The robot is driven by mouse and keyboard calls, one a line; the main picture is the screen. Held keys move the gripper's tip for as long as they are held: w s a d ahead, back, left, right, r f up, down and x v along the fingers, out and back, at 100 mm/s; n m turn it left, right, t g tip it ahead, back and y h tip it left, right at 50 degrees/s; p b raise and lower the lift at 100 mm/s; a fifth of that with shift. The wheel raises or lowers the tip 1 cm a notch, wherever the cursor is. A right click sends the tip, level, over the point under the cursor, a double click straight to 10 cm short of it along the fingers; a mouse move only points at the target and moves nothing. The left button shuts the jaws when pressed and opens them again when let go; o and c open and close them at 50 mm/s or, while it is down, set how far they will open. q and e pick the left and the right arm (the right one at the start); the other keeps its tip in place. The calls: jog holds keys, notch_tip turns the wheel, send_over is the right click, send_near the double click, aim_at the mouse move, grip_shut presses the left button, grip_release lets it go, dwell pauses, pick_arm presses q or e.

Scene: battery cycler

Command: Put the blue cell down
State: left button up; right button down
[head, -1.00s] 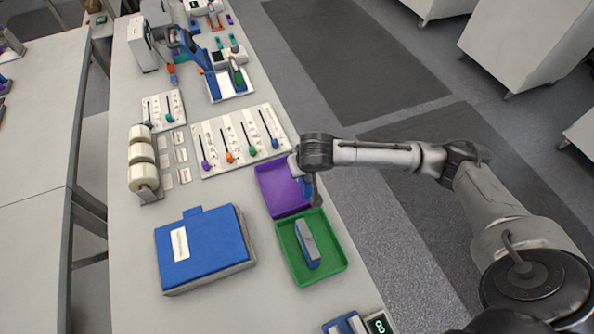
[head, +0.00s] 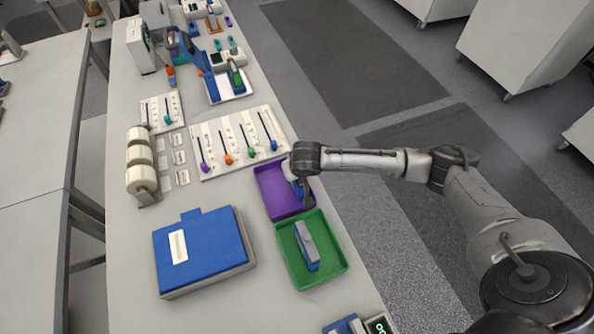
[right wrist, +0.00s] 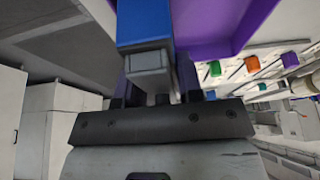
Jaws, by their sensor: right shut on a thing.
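The blue cell (right wrist: 145,25) is held in my right gripper (right wrist: 150,85), which is shut on it; its grey end faces the right wrist camera. In the head view my right gripper (head: 300,188) is over the purple tray (head: 268,199), mostly hidden by its own wrist, with only a bit of blue showing. The purple tray also shows in the right wrist view (right wrist: 205,35). I cannot tell whether the cell touches the tray floor. A grey and blue cell (head: 307,246) lies in the green tray (head: 333,268). My left gripper is not in view.
A blue binder-like box (head: 203,250) lies left of the trays. A white panel with several coloured sliders (head: 238,143) stands behind the purple tray. Label rolls (head: 140,165) are at the left. A device with a display (head: 378,326) is at the near edge.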

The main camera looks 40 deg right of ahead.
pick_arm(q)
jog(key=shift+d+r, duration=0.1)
pick_arm(e)
jog(key=c, duration=1.1)
grip_release()
jog(key=shift+o, duration=1.6)
pick_arm(q)
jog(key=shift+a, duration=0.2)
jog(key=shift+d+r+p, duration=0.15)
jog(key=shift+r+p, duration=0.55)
jog(key=shift+p, duration=0.05)
pick_arm(e)
jog(key=v, duration=1.2)
